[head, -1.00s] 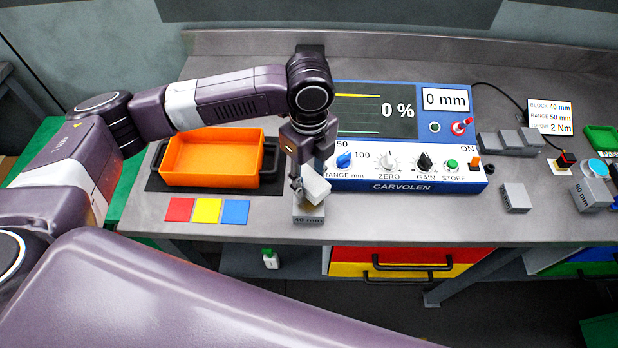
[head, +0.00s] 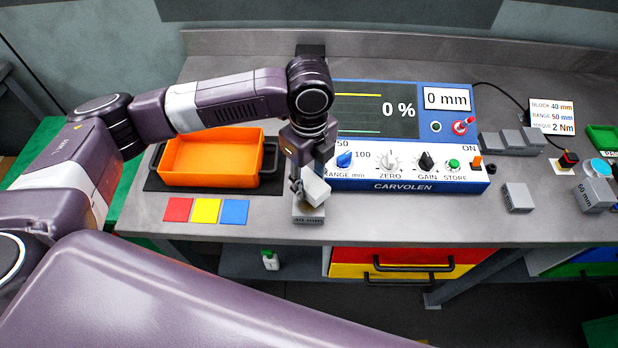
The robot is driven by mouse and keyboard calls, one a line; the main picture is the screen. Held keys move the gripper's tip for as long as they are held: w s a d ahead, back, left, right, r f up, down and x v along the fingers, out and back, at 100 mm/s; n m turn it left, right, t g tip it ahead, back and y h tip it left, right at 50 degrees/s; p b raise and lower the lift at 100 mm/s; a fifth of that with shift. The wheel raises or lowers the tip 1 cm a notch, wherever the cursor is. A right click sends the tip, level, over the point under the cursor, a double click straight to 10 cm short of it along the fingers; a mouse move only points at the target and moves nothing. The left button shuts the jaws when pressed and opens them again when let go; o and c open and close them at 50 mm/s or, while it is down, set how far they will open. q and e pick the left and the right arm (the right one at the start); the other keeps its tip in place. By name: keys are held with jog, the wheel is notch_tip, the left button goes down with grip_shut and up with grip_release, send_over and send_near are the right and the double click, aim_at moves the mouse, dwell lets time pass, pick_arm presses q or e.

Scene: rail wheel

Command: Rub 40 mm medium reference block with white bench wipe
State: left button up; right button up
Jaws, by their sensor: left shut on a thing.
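The 40 mm reference block (head: 309,217) is grey and sits on the bench near its front edge, left of the blue test instrument. Its label shows small on the front face. The white bench wipe (head: 316,189) is a pale folded pad over the top of the block. My left gripper (head: 308,182) points down above the block and is shut on the wipe. The wipe appears to touch the block's top, and it hides much of that top. My right gripper is not in view.
The blue CARVOLEN instrument (head: 402,184) stands just right of the wipe. An orange tray (head: 212,178) and red, yellow and blue squares (head: 206,211) lie to the left. More grey blocks (head: 517,197) and a card (head: 551,116) are at the right.

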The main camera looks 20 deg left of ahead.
pick_arm(q)
jog(key=shift+f, duration=0.45)
jog(key=shift+s, duration=0.1)
